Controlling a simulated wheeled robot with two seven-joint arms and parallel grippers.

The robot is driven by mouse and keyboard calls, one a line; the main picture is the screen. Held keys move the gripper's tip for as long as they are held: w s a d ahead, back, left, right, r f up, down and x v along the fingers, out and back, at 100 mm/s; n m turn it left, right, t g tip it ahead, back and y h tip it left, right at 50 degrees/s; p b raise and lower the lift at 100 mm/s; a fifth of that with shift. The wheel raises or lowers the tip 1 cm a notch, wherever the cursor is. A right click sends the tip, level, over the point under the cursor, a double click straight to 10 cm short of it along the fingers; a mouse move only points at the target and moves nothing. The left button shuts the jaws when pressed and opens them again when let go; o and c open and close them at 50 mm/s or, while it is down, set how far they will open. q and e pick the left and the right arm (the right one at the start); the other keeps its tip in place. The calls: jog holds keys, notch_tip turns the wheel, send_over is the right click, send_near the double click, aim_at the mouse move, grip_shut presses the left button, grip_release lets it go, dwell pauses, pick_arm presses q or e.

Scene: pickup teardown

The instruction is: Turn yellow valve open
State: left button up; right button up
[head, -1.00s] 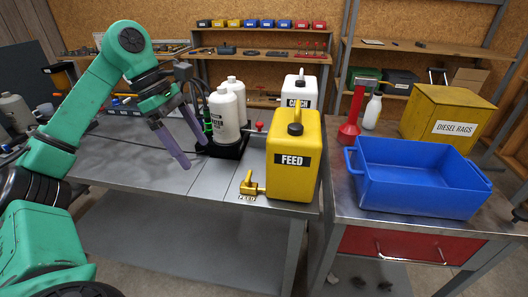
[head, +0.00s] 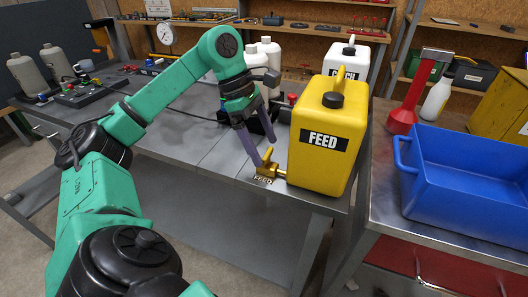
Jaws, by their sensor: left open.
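The yellow valve (head: 267,170) sits low on the left side of the yellow FEED can (head: 316,160), near the bench's front edge. My right gripper is not in view.
A white can (head: 348,62) stands behind the FEED can, with white bottles (head: 270,52) to its left. The bench left of the valve is clear.

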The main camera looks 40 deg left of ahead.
pick_arm(q)
jog(key=shift+d+f, duration=0.2)
jog(key=shift+f, duration=0.1)
jog(key=c, duration=1.4)
